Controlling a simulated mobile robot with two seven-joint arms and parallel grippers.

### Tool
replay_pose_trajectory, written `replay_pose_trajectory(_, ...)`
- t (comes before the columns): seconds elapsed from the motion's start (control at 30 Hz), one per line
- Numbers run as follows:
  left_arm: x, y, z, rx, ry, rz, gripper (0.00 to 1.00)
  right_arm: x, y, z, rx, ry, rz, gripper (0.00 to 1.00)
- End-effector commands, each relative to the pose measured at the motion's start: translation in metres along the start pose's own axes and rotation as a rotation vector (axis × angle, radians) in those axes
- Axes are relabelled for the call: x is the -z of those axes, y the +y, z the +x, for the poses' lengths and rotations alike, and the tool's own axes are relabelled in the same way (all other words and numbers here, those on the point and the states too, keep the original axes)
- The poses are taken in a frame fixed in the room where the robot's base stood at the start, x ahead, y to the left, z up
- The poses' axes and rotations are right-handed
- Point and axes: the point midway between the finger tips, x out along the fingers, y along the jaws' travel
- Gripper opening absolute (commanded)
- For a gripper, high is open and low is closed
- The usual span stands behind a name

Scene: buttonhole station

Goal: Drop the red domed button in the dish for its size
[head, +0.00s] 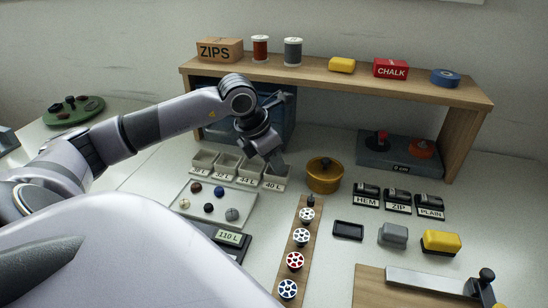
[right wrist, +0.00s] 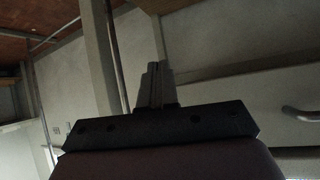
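My left gripper (head: 276,162) points down at the back rim of the rightmost small dish (head: 276,180), labelled 40 L. I cannot tell whether its fingers are open or shut, or whether they hold anything. Three more dishes stand in the row to the left, including the leftmost dish (head: 203,160). I cannot make out the red domed button; the gripper hides part of the dish. A pale tray (head: 218,220) in front holds several brown, blue, cream, black and grey buttons. My right gripper (right wrist: 155,75) shows in the right wrist view with its fingers together and nothing between them.
A dark gauge (head: 229,238) with a lit display stands before the tray. A brass pot (head: 323,176) is close right of the dishes. A wooden strip (head: 290,262) with spools runs forward. A wooden shelf (head: 335,78) spans the back. A grey device (head: 398,155) has red knobs.

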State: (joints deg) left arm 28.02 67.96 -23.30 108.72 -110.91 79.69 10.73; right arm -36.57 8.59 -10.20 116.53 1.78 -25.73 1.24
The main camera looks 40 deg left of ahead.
Motion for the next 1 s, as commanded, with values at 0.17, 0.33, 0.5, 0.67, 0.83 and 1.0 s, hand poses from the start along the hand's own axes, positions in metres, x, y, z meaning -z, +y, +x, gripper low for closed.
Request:
replay_pose_trajectory(0.17,0.002,-0.002,0.002,0.004,0.009,0.001,0.47,0.001,-0.001,0.000,0.002,0.003,0.001,0.00)
replay_pose_trajectory(0.33,-0.001,-0.002,-0.005,0.005,0.010,0.001,0.47,0.006,-0.001,-0.004,0.002,0.004,-0.002,0.00)
replay_pose_trajectory(0.5,-0.004,0.000,-0.031,-0.001,0.005,0.003,0.47,0.005,-0.001,-0.005,-0.001,0.006,-0.005,0.00)
replay_pose_trajectory(0.67,-0.004,0.000,-0.070,-0.003,0.005,0.003,0.47,0.003,0.000,-0.005,-0.003,0.000,-0.004,0.00)
replay_pose_trajectory(0.83,-0.004,0.000,-0.104,-0.002,0.004,0.002,0.47,0.003,0.001,-0.005,-0.005,-0.001,-0.003,0.00)
replay_pose_trajectory(1.0,-0.004,0.000,-0.124,0.001,0.004,0.000,0.47,0.004,0.001,-0.006,-0.006,-0.001,-0.003,0.00)
